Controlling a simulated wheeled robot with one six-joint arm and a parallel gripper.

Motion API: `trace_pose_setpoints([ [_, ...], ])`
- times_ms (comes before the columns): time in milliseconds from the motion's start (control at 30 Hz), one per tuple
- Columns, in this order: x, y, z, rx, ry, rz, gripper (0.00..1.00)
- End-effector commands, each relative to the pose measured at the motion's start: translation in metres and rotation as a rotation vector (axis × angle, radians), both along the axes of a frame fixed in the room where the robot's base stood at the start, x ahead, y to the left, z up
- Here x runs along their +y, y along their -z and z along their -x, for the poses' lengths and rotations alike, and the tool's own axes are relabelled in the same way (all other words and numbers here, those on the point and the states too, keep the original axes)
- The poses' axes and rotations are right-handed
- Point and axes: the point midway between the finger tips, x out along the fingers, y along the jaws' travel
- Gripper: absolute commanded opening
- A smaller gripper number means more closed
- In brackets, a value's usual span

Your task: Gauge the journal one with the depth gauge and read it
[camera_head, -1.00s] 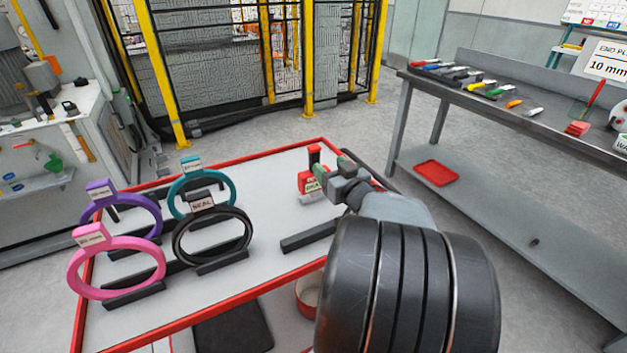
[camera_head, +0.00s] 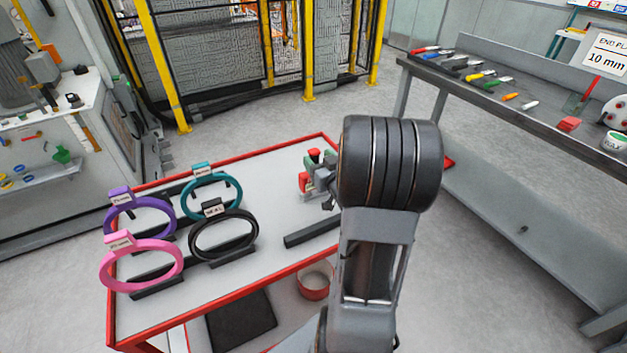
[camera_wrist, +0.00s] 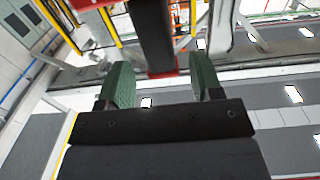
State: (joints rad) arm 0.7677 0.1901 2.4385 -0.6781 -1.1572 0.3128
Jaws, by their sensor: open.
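The depth gauge (camera_head: 304,184) is a small red device on the cart top, right of the rings. My gripper (camera_head: 327,172) is right beside it in the head view and partly covers it. In the wrist view my gripper (camera_wrist: 160,85) has its two green pads apart. A dark bar with a red end (camera_wrist: 152,35) shows between and beyond the pads; it looks like part of the gauge, but I cannot tell whether either pad touches it. The gauge's reading cannot be made out. I cannot pick out journal one in these views.
The red-edged cart (camera_head: 170,325) also bears purple (camera_head: 112,218), teal (camera_head: 236,205), pink (camera_head: 103,272) and black (camera_head: 195,240) rings on dark stands. A dark bar (camera_head: 312,233) lies nearby. A workbench (camera_head: 480,95) with tools stands right. Yellow-posted fencing (camera_head: 165,70) is behind.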

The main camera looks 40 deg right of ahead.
Motion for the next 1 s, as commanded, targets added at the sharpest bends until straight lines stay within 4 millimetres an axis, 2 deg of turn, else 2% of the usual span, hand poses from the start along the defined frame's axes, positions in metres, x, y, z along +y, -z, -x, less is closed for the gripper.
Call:
trace_pose_setpoints([
  [100, -0.001, -0.002, -0.017, 0.002, -0.003, -0.001, 0.60],
  [300, -0.004, -0.002, -0.039, 0.000, -0.001, 0.000, 0.60],
  [633, -0.005, -0.001, -0.045, 0.000, 0.001, 0.000, 0.60],
  [1000, -0.005, -0.001, -0.044, 0.000, 0.000, 0.000, 0.25],
])
